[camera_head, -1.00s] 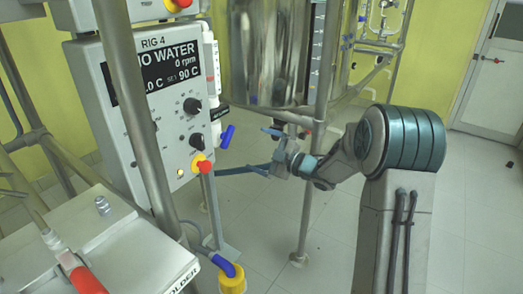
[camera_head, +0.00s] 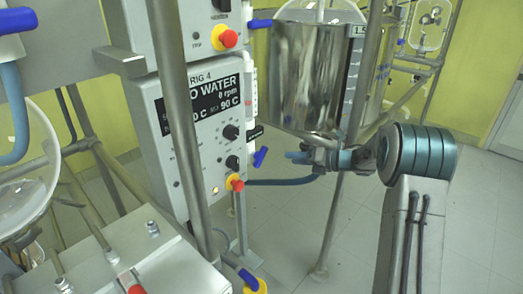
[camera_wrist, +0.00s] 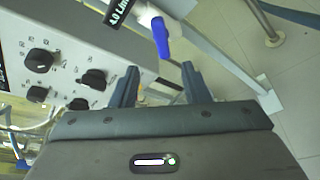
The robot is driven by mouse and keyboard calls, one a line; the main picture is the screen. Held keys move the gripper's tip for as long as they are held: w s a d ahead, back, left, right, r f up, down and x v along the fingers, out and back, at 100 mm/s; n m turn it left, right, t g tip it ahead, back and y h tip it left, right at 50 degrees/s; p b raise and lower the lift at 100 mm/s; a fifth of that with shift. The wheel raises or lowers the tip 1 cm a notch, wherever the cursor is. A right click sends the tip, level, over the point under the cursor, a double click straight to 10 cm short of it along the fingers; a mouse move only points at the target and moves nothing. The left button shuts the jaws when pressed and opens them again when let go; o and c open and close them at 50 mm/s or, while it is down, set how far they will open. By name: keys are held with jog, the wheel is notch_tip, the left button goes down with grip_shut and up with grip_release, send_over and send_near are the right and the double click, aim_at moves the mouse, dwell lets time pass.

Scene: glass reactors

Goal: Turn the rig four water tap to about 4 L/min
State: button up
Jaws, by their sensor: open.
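The rig four tap has a blue handle (camera_head: 260,157) at the right side of the RIG 4 control box (camera_head: 172,150), below a vertical white flow tube (camera_head: 248,85). The handle is tilted in the head view. In the wrist view the blue handle (camera_wrist: 161,38) hangs from a white fitting beside a black label (camera_wrist: 118,11) reading about 4.0 L/min. My gripper (camera_head: 290,156) is just right of the handle, apart from it. In the wrist view my gripper (camera_wrist: 160,70) is open and empty, with the handle beyond and between its fingertips. The box display (camera_head: 217,100) reads NO WATER, 0 rpm.
A steel pole (camera_head: 178,110) crosses before the box. A shiny vessel (camera_head: 310,75) stands behind my gripper, with another pole (camera_head: 355,130) beside it.

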aim_at(264, 157)
jog(key=shift+n, duration=0.7)
jog(key=x, duration=0.4)
jog(key=b+x, duration=0.1)
jog(key=x, duration=0.4)
jog(key=b+x, duration=0.1)
jog(key=x, duration=0.3)
jog(key=shift+a+f, duration=0.25)
jog(key=shift+f, duration=0.1)
jog(key=c, duration=0.8)
